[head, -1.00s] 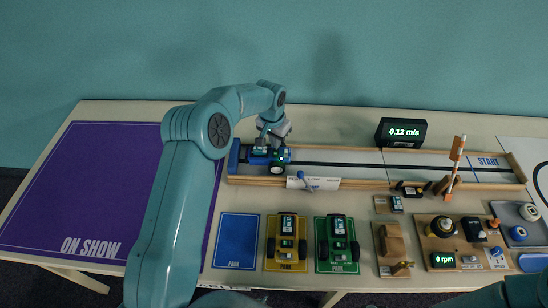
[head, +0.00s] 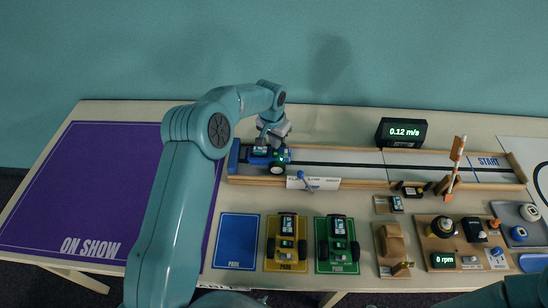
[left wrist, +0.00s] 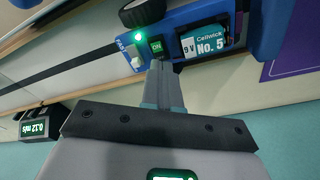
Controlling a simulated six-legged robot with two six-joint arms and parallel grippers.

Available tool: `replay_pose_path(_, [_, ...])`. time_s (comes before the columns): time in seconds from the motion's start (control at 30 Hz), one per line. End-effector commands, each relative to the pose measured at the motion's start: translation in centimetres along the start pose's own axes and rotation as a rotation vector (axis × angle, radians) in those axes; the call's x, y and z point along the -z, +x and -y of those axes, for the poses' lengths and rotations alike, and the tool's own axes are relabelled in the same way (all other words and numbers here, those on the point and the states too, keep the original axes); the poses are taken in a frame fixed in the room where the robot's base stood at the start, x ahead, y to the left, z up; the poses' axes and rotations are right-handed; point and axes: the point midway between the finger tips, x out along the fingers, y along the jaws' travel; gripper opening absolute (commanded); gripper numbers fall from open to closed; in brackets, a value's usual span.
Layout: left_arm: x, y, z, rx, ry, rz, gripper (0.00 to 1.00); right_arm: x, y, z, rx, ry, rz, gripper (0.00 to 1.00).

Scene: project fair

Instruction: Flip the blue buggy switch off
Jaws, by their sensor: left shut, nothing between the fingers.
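The blue buggy (head: 281,154) stands at the left end of the track, with its front part under my left gripper (head: 264,143). The switch (left wrist: 157,46) between lamp and battery shows green "ON". My left gripper (left wrist: 159,66) is shut and empty, its fingertips close to the switch; I cannot tell whether they touch. My right gripper is not in view.
The track (head: 345,160) has low wooden rails. A display (head: 402,133) reading 0.12 m/s stands behind it. In front are an empty blue parking mat (head: 237,243), a yellow buggy (head: 286,238) and a green buggy (head: 338,240). The purple mat (head: 85,190) at left is clear.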

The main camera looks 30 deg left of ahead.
Motion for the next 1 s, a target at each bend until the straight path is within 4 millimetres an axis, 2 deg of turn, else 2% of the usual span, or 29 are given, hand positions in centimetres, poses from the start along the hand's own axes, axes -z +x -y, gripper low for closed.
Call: replay_pose_path(1.0, [-0.2, 1.5, 0.0, 0.000, 0.000, 0.000, 0.00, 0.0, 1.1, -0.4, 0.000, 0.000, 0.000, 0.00])
